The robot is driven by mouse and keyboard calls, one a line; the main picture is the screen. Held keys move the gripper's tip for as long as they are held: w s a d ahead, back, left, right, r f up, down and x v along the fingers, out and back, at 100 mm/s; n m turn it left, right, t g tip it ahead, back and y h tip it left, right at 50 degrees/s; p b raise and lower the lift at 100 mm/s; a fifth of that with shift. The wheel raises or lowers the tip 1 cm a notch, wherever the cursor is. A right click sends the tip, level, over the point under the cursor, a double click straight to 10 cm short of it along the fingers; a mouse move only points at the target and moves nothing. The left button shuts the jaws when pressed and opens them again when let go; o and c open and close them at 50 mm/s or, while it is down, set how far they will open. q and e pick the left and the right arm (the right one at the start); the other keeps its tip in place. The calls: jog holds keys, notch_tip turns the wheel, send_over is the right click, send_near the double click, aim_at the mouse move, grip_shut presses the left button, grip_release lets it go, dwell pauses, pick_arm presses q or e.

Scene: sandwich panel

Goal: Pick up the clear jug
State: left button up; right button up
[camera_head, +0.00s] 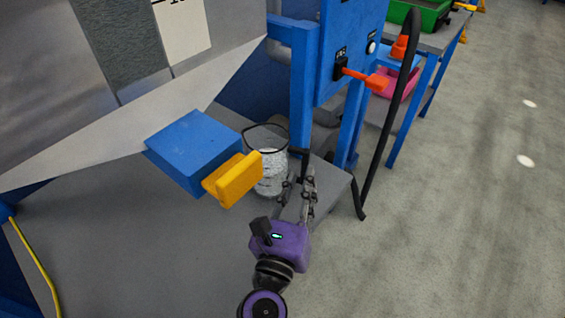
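The clear jug (270,172) stands upright, with a dark rim at its top and whitish contents or texture visible through its wall. It is behind a blue block with a yellow end, which hides part of its left side. My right gripper (298,186), with a purple body, is close to the jug's lower right side. Its two fingers look spread apart, pointing away from me, with a dark strip near the tips that may be the jug's handle. I cannot tell whether they touch the jug. My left gripper is out of view.
The blue block (192,150) with its yellow end (234,180) juts out left of the jug. A blue frame with a red-orange lever (365,78) stands behind. A black curved bar (388,115) rises to the right. A table with a green bin (424,14) is farther back. Floor at right is clear.

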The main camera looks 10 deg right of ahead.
aim_at(305, 162)
jog(key=w+d+m, duration=0.1)
jog(key=w, duration=0.1)
jog(key=w+d, duration=0.1)
jog(key=w, duration=0.1)
jog(key=w+d+m+g+p, duration=0.1)
jog(key=w, duration=0.1)
jog(key=shift+w+f+m, duration=0.2)
jog(key=shift+w+m, duration=0.1)
jog(key=shift+w, duration=0.1)
jog(key=shift+w+d, duration=0.3)
jog(key=shift+f, duration=0.1)
grip_shut()
